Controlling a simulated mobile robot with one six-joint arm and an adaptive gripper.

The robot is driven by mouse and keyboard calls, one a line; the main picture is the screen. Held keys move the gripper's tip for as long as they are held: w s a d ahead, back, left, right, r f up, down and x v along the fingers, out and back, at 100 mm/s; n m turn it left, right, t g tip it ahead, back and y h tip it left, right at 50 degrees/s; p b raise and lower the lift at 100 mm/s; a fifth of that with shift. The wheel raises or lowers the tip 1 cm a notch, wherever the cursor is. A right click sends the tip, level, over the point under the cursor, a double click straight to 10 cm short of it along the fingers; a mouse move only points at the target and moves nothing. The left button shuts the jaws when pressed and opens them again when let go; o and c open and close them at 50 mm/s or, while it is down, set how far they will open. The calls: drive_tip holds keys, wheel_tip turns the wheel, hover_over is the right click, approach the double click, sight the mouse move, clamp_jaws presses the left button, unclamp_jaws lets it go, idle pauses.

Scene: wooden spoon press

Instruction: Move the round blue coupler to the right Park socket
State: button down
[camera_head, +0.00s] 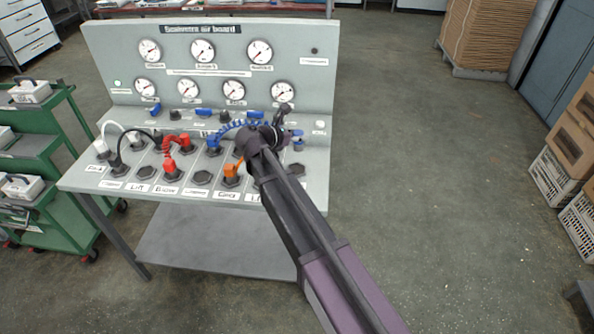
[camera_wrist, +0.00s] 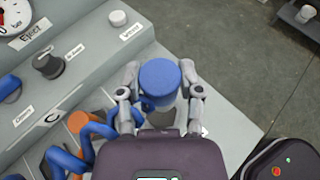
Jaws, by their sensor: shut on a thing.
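My gripper (camera_wrist: 160,92) is shut on the round blue coupler (camera_wrist: 160,76), with one finger on each side of it. The coupler's flat round top faces the wrist camera. In the head view the coupler (camera_head: 297,133) shows only in part at the right end of the board's bench, beside my gripper (camera_head: 287,122). A coiled blue hose (camera_wrist: 62,160) shows at the lower left in the wrist view and also in the head view (camera_head: 228,132). A dark socket (camera_head: 297,171) lies at the bench's right front. I cannot read which socket is labelled Park.
An orange coupler (camera_head: 231,172) and a red one (camera_head: 170,165) stand in the sockets to the left. The gauge panel (camera_head: 115,60) rises behind the bench. A green cart (camera_head: 45,170) stands at the left. The floor to the right is clear up to the crates (camera_head: 548,173).

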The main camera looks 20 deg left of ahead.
sight(296, 149)
drive_tip(key=shift+s+a, duration=0.1)
drive_tip(key=shift+s, duration=0.25)
drive_tip(key=s+d+f+b, duration=0.2)
drive_tip(key=s, duration=0.5)
drive_tip(key=s+d+f+b, duration=0.2)
drive_tip(key=s, duration=0.5)
drive_tip(key=shift+s+d+f+h+b, duration=0.15)
drive_tip(key=shift+s+f+h+b, duration=0.1)
drive_tip(key=shift+f+h+b, duration=0.1)
drive_tip(key=w+a, duration=0.1)
drive_tip(key=w, duration=0.4)
drive_tip(key=w+a+f+b, duration=0.1)
drive_tip(key=w+a, duration=0.1)
drive_tip(key=w, duration=0.3)
drive_tip(key=w+a, duration=0.1)
drive_tip(key=w, duration=0.4)
drive_tip(key=shift+w+a+f, duration=0.2)
drive_tip(key=shift+a+f, duration=0.05)
drive_tip(key=shift+a, duration=0.1)
drive_tip(key=shift+f+b, duration=1.8)
drive_tip(key=shift+b, duration=0.2)
drive_tip(key=shift+f, duration=0.1)
